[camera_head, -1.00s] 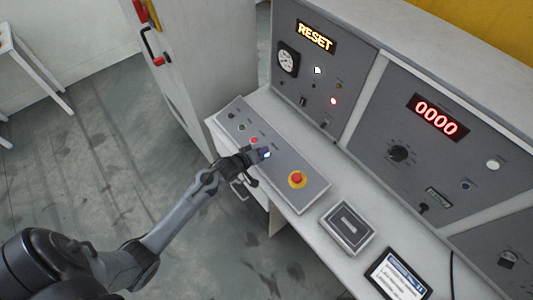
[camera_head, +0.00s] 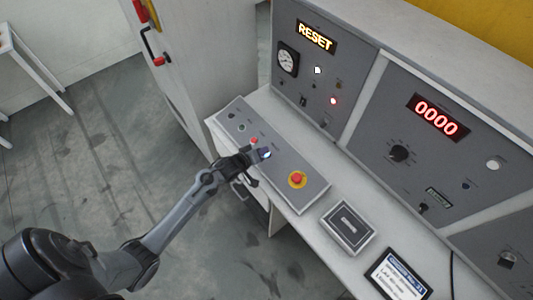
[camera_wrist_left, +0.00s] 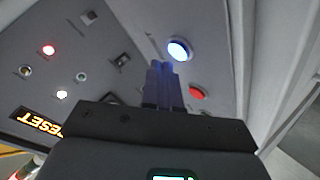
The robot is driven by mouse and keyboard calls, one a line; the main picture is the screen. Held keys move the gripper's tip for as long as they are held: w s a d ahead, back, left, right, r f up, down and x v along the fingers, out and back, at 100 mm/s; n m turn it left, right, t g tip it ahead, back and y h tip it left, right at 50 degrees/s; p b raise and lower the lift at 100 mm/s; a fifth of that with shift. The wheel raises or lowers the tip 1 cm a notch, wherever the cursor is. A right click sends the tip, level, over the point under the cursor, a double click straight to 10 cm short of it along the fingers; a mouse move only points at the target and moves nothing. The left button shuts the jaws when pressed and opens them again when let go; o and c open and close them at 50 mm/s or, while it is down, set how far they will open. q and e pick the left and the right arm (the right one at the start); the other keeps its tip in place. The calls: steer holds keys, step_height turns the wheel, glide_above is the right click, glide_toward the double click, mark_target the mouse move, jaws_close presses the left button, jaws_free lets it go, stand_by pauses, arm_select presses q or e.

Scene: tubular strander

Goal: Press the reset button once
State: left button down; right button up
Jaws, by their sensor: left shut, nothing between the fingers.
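A lit blue button (camera_head: 265,154) sits on the sloped grey control panel (camera_head: 285,168); its label is too small to read, so I cannot confirm it is the reset button. It also shows in the left wrist view (camera_wrist_left: 178,50), just beyond my fingertips. My left gripper (camera_head: 256,158) is shut and empty, pointing at the panel beside this button. In the left wrist view its fingers (camera_wrist_left: 161,66) are together; I cannot tell whether they touch the panel. An amber display (camera_head: 315,36) reads RESET. My right gripper is not in view.
A red button (camera_head: 254,141) lies close to the blue one, and a red mushroom button on a yellow ring (camera_head: 297,180) is nearer the panel's right end. A grey box (camera_head: 348,227) and a tablet (camera_head: 398,275) lie on the desk. A counter display (camera_head: 437,118) reads 0000.

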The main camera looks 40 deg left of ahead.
arm_select(q)
steer(key=shift+f, duration=0.15)
steer(key=shift+w+f, duration=0.15)
steer(key=shift+f, duration=0.1)
steer(key=shift+f, duration=0.4)
stand_by(0.7)
steer(key=shift+r, duration=0.1)
stand_by(0.3)
steer(key=shift+r+p, duration=0.35)
steer(key=shift+p, duration=0.05)
steer(key=shift+r+p, duration=0.35)
steer(key=shift+p, duration=0.15)
